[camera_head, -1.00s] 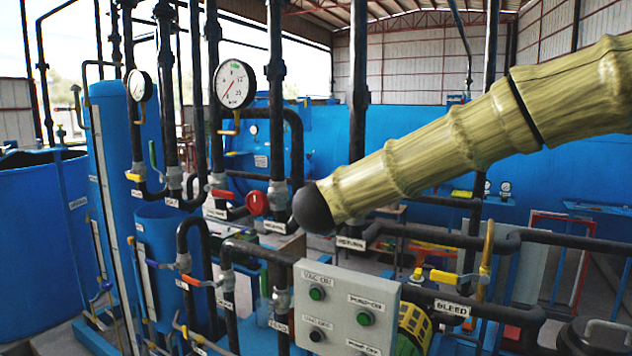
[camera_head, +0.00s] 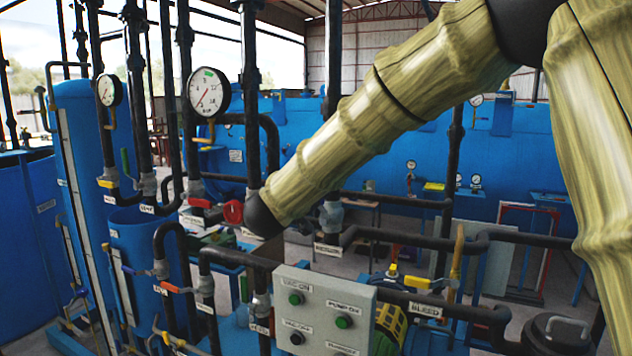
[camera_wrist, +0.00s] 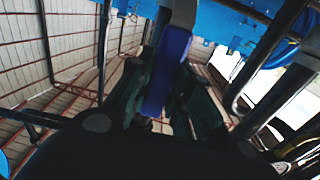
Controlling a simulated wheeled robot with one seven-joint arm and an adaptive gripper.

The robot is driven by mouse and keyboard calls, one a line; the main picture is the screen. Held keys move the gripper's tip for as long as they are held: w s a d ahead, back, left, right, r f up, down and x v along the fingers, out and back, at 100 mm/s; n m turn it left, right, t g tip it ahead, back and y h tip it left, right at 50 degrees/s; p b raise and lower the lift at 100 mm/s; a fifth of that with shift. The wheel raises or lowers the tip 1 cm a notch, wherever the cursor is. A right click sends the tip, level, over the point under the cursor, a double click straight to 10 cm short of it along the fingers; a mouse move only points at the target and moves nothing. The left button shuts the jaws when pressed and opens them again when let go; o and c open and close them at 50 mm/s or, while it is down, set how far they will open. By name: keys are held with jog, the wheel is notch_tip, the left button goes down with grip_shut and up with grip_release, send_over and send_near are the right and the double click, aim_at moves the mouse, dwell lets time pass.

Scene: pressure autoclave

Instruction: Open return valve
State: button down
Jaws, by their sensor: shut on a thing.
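In the wrist view, my gripper (camera_wrist: 166,88) is shut on a blue-purple lever handle (camera_wrist: 167,70), with dark fingers on both sides of it. The handle's far end meets a grey part at the top of that view. In the head view my arm hides the gripper and this handle. The "RETURN" label (camera_head: 328,249) is on a dark pipe right of my arm's rounded dark elbow, below a grey fitting (camera_head: 331,215). I cannot tell from the head view how the held lever is turned.
A red handwheel (camera_head: 233,211) is close to my elbow. A control box (camera_head: 323,312) with green buttons stands in front, with the yellow "BLEED" valve handle (camera_head: 417,282) to its right. Pressure gauges (camera_head: 208,92) and upright pipes crowd the left.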

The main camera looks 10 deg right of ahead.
jog(key=shift+f, duration=0.1)
jog(key=c, duration=1.3)
grip_release()
jog(key=shift+w+a, duration=0.1)
jog(key=v, duration=1.2)
